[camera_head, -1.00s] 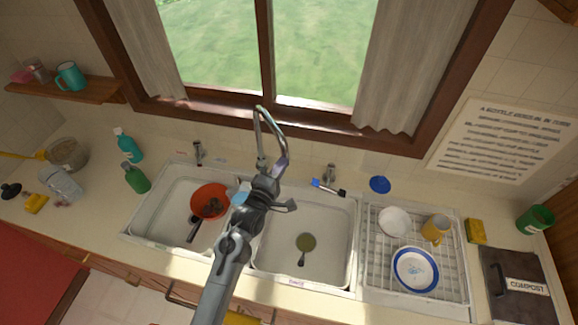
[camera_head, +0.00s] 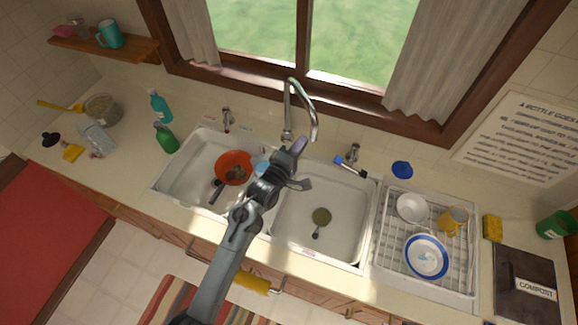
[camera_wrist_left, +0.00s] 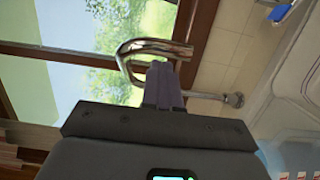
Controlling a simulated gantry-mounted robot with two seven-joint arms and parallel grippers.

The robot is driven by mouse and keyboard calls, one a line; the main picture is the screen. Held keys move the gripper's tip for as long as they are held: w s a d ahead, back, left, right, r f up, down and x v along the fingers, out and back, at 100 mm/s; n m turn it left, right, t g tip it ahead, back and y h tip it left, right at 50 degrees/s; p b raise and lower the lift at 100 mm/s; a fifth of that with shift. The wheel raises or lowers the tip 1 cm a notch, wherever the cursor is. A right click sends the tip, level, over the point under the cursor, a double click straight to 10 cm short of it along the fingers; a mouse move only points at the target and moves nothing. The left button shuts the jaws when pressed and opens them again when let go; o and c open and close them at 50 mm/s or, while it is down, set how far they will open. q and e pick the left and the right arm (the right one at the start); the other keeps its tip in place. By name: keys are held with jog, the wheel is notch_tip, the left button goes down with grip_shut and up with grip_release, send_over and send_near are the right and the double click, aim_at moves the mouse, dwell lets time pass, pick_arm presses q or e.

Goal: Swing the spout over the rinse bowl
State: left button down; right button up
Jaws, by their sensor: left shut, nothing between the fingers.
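The chrome gooseneck spout (camera_head: 302,96) rises behind the divider between the two sink basins. Its curved end (camera_head: 315,132) hangs to the right of its upright, towards the right basin. A small red label (camera_head: 307,253) on the right basin's front rim (camera_head: 318,261) is too small to read, so I cannot tell which basin is the rinse bowl. My left gripper (camera_head: 299,146) is shut and empty, just below the arch and left of the spout's end. In the left wrist view, its closed fingers (camera_wrist_left: 163,84) overlap the spout (camera_wrist_left: 152,47); contact is unclear. My right gripper is not in view.
Tap handles (camera_head: 227,118) (camera_head: 353,152) flank the spout. A blue-handled brush (camera_head: 350,167) lies behind the right basin. A dish rack (camera_head: 385,245) stands right.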

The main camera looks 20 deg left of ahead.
pick_arm(q)
jog(key=s+a+f+m+g+y+p, duration=0.1)
jog(key=s+m+g, duration=0.6)
jog(key=s, duration=1.2)
jog(key=s+a+m+g+y+p, duration=0.2)
jog(key=s+a+m+g+p, duration=0.2)
jog(key=s, duration=1.4)
jog(key=a+m+g, duration=0.1)
jog(key=m+g, duration=0.2)
jog(key=m, duration=0.3)
jog(key=shift+s+a+f+m, duration=0.2)
jog(key=shift+s+f+m, duration=0.15)
jog(key=shift+m, duration=0.05)
